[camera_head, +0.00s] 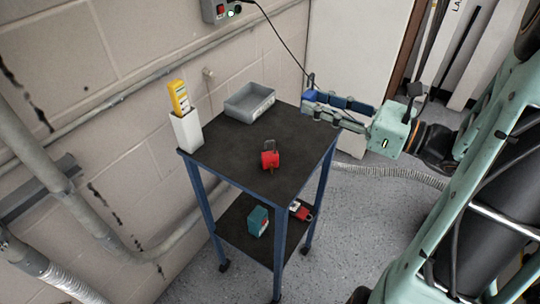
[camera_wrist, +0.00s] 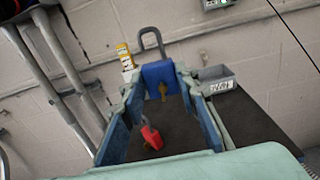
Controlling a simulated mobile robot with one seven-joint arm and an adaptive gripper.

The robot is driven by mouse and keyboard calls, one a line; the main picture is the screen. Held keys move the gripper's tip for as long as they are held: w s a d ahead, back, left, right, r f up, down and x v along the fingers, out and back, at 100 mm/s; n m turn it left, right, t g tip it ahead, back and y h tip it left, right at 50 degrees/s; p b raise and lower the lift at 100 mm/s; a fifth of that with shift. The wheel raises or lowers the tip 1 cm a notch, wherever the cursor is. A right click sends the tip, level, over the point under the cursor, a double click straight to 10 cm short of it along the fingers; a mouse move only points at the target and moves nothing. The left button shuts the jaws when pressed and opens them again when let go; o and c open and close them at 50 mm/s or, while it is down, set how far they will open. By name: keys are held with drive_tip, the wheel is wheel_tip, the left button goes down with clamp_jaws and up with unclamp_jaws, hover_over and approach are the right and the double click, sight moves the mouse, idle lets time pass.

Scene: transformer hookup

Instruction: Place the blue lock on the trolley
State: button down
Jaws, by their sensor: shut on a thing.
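The blue lock (camera_wrist: 158,72) is between my gripper's fingertips (camera_wrist: 160,85), with its grey shackle pointing up and a brass key or keyhole part facing me in the wrist view. My gripper is shut on it. In the head view my gripper (camera_head: 318,102) is at the right back edge of the trolley (camera_head: 225,155), and the blue lock (camera_head: 309,94) is partly hidden at its tip. The lock appears held above the top shelf; the exact height is unclear. The trolley has a dark top and blue legs.
A red lock (camera_head: 270,159) stands on the trolley top. A grey bin (camera_head: 250,103) and a white holder (camera_head: 187,132) with a yellow device (camera_head: 179,97) are along the wall side. A teal box (camera_head: 258,221) is on the lower shelf.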

drive_tip(key=s+a+f+b, duration=0.2)
drive_tip(key=s+b, duration=0.3)
drive_tip(key=b, duration=0.7)
hover_over(304, 138)
drive_tip(key=f, duration=0.9)
drive_tip(key=shift+s, duration=0.4)
drive_tip(key=shift+w+f+b, duration=0.15)
drive_tip(key=shift+f+b, duration=0.4)
drive_tip(key=shift+f, duration=0.45)
drive_tip(key=shift+w+f+b, duration=0.15)
drive_tip(key=shift+f+b, duration=0.4)
drive_tip(key=shift+f, duration=0.4)
drive_tip(key=shift+f, duration=0.15)
drive_tip(key=c, duration=1.5)
unclamp_jaws()
